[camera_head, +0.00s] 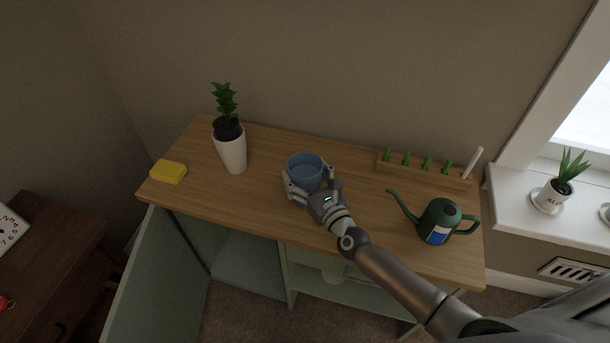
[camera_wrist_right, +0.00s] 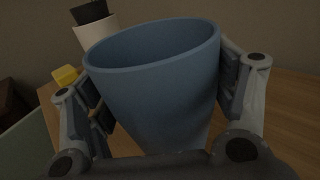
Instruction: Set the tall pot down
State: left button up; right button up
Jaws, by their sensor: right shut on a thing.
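A blue pot (camera_head: 304,166), open at the top and looking empty, is over the middle of the wooden cabinet top (camera_head: 270,205). My right gripper (camera_head: 310,188) is shut on it, with a finger on each side. In the right wrist view the blue pot (camera_wrist_right: 155,85) fills the middle between the fingers, wide at the rim and narrower below. Its base is hidden, so I cannot tell whether it touches the wood. My left gripper is not in view.
A white pot with a leafy plant (camera_head: 232,153) and a yellow sponge-like block (camera_head: 169,172) stand to the left. A green watering can (camera_head: 437,221) and a wooden rack with small green plants (camera_head: 422,172) are to the right. Bare wood lies between the white and blue pots.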

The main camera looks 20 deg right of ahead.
jog(key=shift+f, duration=0.15)
jog(key=o, duration=1.1)
jog(key=shift+r, duration=0.25)
jog(key=shift+s+d+b, duration=0.35)
jog(key=shift+s+d, duration=0.05)
jog(key=shift+s, duration=1.55)
jog(key=shift+s+d+b, duration=0.35)
jog(key=shift+s+b, duration=0.05)
jog(key=shift+s, duration=1.6)
jog(key=shift+s+d+b, duration=0.35)
jog(key=shift+s+d, duration=0.05)
jog(key=shift+s, duration=1.55)
